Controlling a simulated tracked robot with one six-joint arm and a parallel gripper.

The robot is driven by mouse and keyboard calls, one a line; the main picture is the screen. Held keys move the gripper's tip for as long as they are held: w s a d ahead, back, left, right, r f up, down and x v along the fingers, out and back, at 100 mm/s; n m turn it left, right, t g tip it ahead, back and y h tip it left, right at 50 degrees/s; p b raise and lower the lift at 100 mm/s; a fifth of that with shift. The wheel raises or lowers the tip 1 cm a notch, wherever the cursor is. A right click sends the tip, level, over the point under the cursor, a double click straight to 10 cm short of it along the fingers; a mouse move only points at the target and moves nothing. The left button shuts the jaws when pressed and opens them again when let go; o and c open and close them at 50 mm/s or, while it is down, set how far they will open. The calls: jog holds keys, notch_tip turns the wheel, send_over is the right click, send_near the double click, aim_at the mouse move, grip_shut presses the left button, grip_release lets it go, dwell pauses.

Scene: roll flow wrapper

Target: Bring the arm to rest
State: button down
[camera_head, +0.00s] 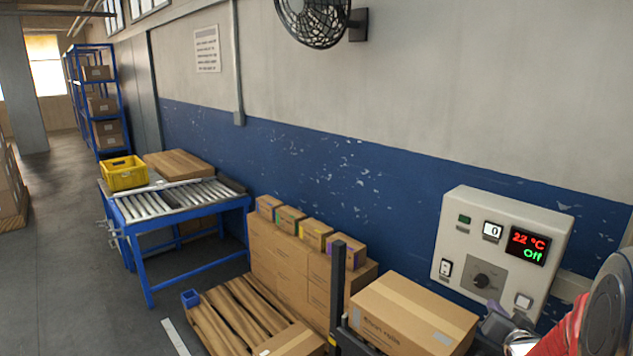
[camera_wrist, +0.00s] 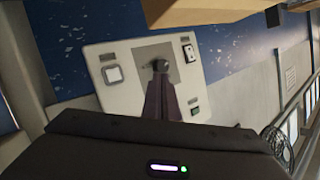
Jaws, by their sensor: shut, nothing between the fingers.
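My arm (camera_head: 605,310) reaches in from the lower right of the head view.
A carton (camera_head: 400,315) stands just left of the panel, near my gripper. Stacked boxes (camera_head: 290,262), a wooden pallet (camera_head: 230,315) and a blue roller table (camera_head: 185,205) with a yellow crate (camera_head: 124,178) are further left. A fan (camera_head: 315,20) hangs on the wall.

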jog(key=s+a+r+n+g, duration=0.2)
jog(key=a+r, duration=0.2)
jog(key=a, duration=0.3)
jog(key=s+a+r+n+g+y, duration=0.3)
jog(key=s+a+n+g, duration=0.3)
jog(key=s+a, duration=1.6)
jog(key=a+y, duration=0.1)
jog(key=a, duration=0.1)
jog(key=shift+s+a+n+y, duration=0.25)
jog(key=shift+a+n+y, duration=0.05)
jog(key=shift+a+y, duration=0.1)
